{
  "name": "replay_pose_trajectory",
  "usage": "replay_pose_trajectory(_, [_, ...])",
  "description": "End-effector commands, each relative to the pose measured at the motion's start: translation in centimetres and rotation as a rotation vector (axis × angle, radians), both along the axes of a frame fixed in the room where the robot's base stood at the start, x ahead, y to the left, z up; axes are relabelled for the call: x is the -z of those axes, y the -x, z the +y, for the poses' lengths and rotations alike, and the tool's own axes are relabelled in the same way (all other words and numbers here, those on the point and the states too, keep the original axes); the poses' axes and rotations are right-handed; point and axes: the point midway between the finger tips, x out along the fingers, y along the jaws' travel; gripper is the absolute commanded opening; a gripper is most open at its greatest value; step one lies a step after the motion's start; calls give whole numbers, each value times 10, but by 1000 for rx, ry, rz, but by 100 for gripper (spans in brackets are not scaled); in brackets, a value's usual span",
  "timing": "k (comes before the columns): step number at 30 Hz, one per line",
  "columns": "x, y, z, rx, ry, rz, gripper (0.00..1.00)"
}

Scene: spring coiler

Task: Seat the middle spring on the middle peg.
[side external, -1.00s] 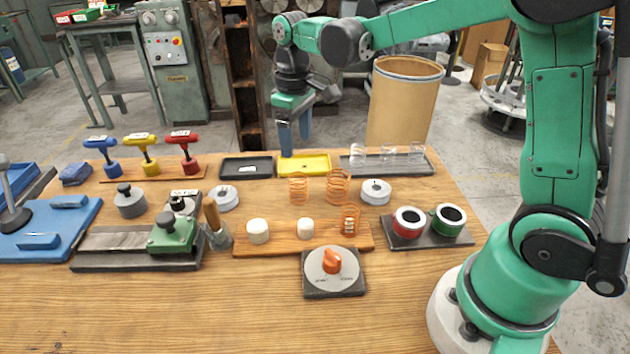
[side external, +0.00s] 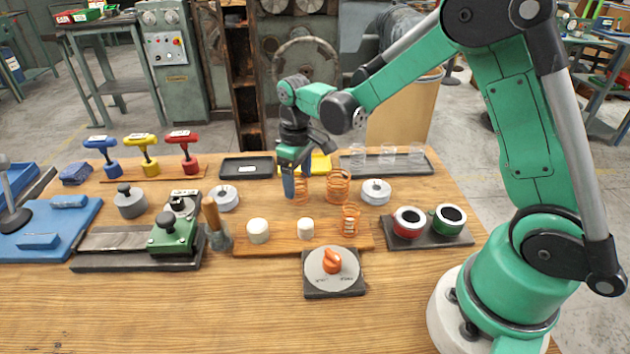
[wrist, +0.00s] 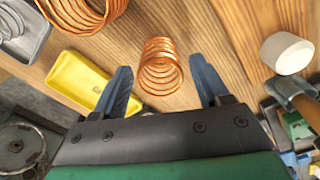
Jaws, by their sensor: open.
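A narrow copper spring (side external: 302,193) stands on the table behind the peg board; it also shows in the wrist view (wrist: 160,72) between my fingers. My gripper (side external: 296,178) is open, its blue fingers low at this spring, one on each side in the wrist view (wrist: 160,80), with gaps to the coil. The middle peg (side external: 305,229) is a small bare white stub on the wooden board (side external: 275,246). A wider copper spring (side external: 338,186) stands to the right. Another copper spring (side external: 350,217) is around the right peg. The left peg (side external: 257,231) is wide, white and bare.
A yellow tray (side external: 321,165) lies behind my gripper. A white-grey ring (side external: 376,191) is to the right; another (side external: 225,198) is to the left. A wooden-handled tool (side external: 214,222) stands left of the board. A dial (side external: 331,268) sits in front.

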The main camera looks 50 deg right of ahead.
Motion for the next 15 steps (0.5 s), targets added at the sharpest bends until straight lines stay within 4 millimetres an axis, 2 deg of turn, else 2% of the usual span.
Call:
replay_pose_trajectory(2, [0,0,0,0,0,0,68])
replay_pose_trajectory(7, [0,0,0,0,0,0,23])
replay_pose_trajectory(8, [0,0,0,0,0,0,19])
replay_pose_trajectory(15, [0,0,0,0,0,0,19])
